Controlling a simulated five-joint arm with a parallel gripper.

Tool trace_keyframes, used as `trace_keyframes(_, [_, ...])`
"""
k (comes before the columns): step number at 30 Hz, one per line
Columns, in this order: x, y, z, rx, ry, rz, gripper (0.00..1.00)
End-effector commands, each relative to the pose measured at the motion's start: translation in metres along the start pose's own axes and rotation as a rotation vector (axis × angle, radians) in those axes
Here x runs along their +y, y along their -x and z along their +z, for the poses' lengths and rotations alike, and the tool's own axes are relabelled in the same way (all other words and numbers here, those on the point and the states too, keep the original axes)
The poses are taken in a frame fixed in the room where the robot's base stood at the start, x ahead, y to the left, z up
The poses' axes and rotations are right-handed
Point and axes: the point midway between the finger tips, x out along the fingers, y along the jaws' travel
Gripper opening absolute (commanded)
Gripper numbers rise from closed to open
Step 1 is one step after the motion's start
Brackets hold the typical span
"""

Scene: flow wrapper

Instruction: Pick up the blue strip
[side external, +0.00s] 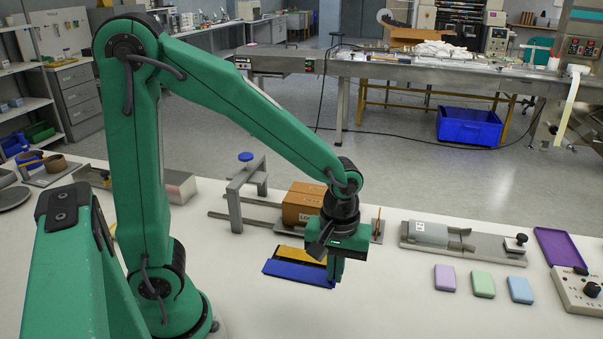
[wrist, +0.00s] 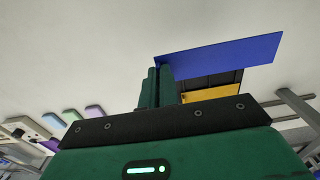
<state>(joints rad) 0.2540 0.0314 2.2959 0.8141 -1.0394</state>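The blue strip (side external: 298,271) is a flat, dark blue piece lying low over the white table in the side view, with its right end at my gripper. My gripper (side external: 335,279) points down there. In the wrist view, the blue strip (wrist: 225,52) runs to the right from the tips of my gripper (wrist: 158,70). The two green fingers are close together with only a thin gap. The strip's left corner meets the fingertips, but I cannot tell whether it is pinched between them or lies just beyond them.
A yellow strip (side external: 303,254) lies beside the blue one, with a dark part between them. A brown box (side external: 303,201) stands behind on rails. Pink (side external: 445,278), green (side external: 483,285) and light blue (side external: 520,290) blocks lie to the right. The front table is clear.

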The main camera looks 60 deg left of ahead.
Motion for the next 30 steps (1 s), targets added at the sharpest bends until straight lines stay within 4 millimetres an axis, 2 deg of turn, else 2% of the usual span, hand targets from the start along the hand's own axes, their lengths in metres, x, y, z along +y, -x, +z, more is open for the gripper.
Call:
trace_keyframes(9, [0.0038, 0.0085, 0.0133, 0.000, 0.000, 0.000, 0.00])
trace_keyframes(30, [0.0047, 0.0096, 0.0109, 0.000, -0.013, 0.000, 0.00])
